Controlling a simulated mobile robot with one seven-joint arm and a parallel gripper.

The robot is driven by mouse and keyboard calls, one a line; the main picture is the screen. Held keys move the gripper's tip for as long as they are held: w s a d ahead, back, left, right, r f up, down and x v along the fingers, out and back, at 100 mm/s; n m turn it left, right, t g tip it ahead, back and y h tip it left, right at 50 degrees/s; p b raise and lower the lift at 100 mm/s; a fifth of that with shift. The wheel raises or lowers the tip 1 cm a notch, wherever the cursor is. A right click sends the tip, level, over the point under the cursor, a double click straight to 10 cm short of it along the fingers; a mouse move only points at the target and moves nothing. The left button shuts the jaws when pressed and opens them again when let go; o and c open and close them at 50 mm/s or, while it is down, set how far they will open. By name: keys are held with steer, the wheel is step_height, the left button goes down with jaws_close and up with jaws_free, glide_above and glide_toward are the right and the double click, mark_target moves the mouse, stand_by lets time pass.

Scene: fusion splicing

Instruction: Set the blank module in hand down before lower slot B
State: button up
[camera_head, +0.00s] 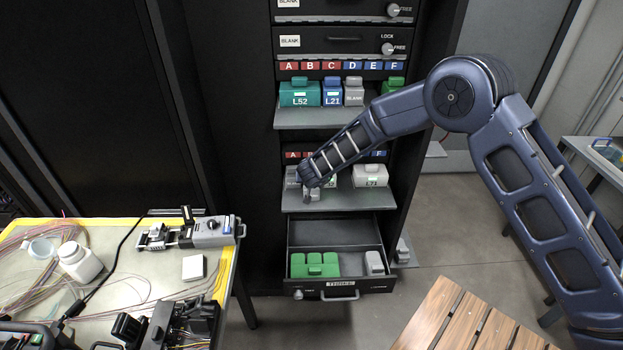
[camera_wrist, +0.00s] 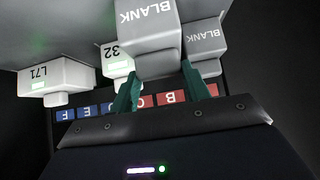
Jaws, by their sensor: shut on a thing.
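The held blank module (camera_wrist: 147,30) is pale grey and marked BLANK. In the wrist view my gripper (camera_wrist: 160,72) has its two green fingers shut on the module's narrower end. The lower row's letter strip (camera_wrist: 170,97) shows upside down behind; the module is in front of about its B part. A second blank module (camera_wrist: 204,38) stands close beside it on the A side. A module ending in 32 (camera_wrist: 117,60) is close on the other side. In the head view my gripper (camera_head: 308,188) is over the lower shelf (camera_head: 340,200) and mostly hides the held module. I cannot tell whether it touches the shelf.
A white L71 module (camera_head: 370,176) stands at the lower shelf's right. The upper shelf (camera_head: 310,118) carries several modules above my wrist. An open drawer (camera_head: 338,285) below holds green modules and a grey one. A cluttered bench (camera_head: 100,280) is at the left.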

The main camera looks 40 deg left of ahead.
steer(key=o, duration=1.3)
steer(key=shift+f, duration=0.1)
steer(key=shift+r, duration=0.3)
steer(key=v, duration=1.1)
steer(key=shift+s+d+r, duration=0.25)
steer(key=shift+d, duration=0.05)
